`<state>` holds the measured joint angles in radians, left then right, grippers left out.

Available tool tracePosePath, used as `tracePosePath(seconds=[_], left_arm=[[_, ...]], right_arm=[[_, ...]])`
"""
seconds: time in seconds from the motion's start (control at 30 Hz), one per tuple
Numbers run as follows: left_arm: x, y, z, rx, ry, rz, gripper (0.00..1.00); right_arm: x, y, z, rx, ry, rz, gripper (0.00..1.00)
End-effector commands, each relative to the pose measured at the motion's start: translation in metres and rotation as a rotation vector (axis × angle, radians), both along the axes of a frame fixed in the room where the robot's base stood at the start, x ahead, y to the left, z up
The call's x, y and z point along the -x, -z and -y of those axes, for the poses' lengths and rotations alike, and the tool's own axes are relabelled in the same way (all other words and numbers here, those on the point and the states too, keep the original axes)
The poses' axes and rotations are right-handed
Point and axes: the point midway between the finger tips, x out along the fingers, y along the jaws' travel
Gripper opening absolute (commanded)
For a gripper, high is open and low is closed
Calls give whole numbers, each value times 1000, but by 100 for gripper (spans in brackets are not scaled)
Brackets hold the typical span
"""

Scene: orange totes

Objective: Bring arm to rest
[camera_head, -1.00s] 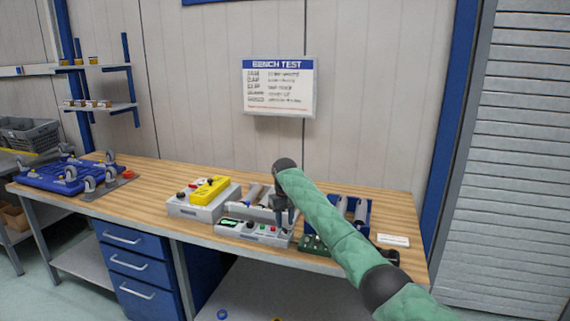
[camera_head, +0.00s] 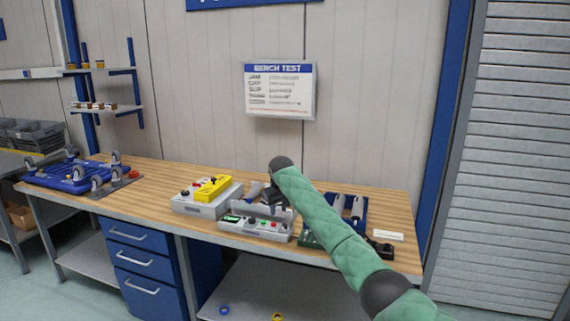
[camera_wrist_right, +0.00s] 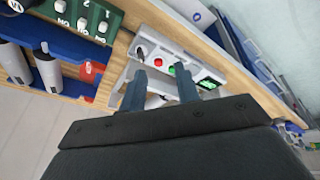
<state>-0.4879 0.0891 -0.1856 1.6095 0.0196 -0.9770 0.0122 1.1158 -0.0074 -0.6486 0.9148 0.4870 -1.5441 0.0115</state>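My right arm (camera_head: 330,225) is covered in green quilted sleeve and reaches in from the lower right over the bench. My right gripper (camera_head: 268,194) is dark and small, above the grey test box with its screen and buttons (camera_head: 256,222). In the right wrist view the right gripper (camera_wrist_right: 161,84) has its two fingers apart, with nothing held between them. The same test box (camera_wrist_right: 175,65) lies beyond the fingertips there. My left gripper is not in view.
A grey box with a yellow top (camera_head: 207,197) stands left of the test box. A blue holder with grey cylinders (camera_head: 348,208) is on the right. A blue wheeled tray (camera_head: 75,175) is at the bench's far left. The bench middle (camera_head: 160,185) is clear.

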Motion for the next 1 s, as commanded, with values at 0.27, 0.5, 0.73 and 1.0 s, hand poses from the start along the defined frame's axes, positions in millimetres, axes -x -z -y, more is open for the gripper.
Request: tracePosePath(seconds=[0.27, 0.5, 0.73, 1.0], left_arm=[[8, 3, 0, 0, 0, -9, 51], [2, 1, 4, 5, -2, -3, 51], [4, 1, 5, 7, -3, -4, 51], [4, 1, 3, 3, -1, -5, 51]], right_arm=[[-23, -68, -12, -54, -20, 242, 32], [-28, -104, -11, -121, -26, 462, 32], [-18, -79, 2, -165, -12, 551, 32], [12, 1, 31, -203, 29, 601, 32]])
